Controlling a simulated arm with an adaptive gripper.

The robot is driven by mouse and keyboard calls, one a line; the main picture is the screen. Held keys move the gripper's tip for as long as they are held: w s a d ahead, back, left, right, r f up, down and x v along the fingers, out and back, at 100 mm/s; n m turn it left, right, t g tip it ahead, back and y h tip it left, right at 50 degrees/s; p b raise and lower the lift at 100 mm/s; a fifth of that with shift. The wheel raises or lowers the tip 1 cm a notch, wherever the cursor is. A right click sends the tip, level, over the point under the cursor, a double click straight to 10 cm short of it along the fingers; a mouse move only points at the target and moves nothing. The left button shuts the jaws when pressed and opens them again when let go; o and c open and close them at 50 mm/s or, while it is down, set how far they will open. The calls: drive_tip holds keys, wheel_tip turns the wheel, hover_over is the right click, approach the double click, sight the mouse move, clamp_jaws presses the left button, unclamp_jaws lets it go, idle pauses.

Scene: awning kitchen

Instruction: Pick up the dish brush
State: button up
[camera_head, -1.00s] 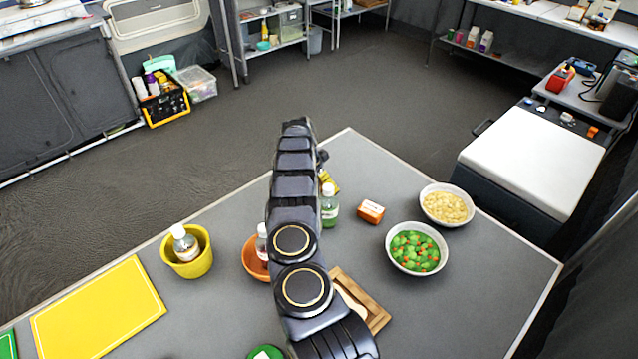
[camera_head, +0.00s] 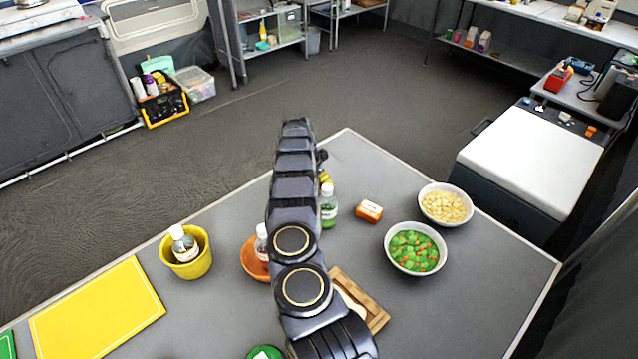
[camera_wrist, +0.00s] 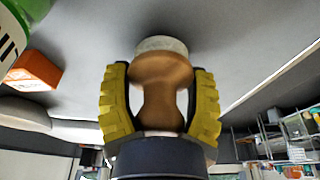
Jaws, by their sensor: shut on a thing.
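The dish brush (camera_wrist: 161,88) shows in the wrist view, with a waisted wooden body and a pale round end against the grey table. My gripper (camera_wrist: 160,72) has its two yellow-padded fingers on either side of the wooden body and is shut on it. The brush is hidden there behind the arm. I cannot tell whether the brush touches the table.
A green bottle (camera_head: 328,208) stands close to my arm, with an orange-white box (camera_head: 369,211) beside it. Bowls of green food (camera_head: 414,249) and pale food (camera_head: 446,206) are to the right. An orange bowl (camera_head: 254,258) and yellow pot (camera_head: 188,256) are left. The table's right front is clear.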

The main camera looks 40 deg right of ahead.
wheel_tip(320, 180, up, 9)
drive_tip(key=shift+f, duration=0.1)
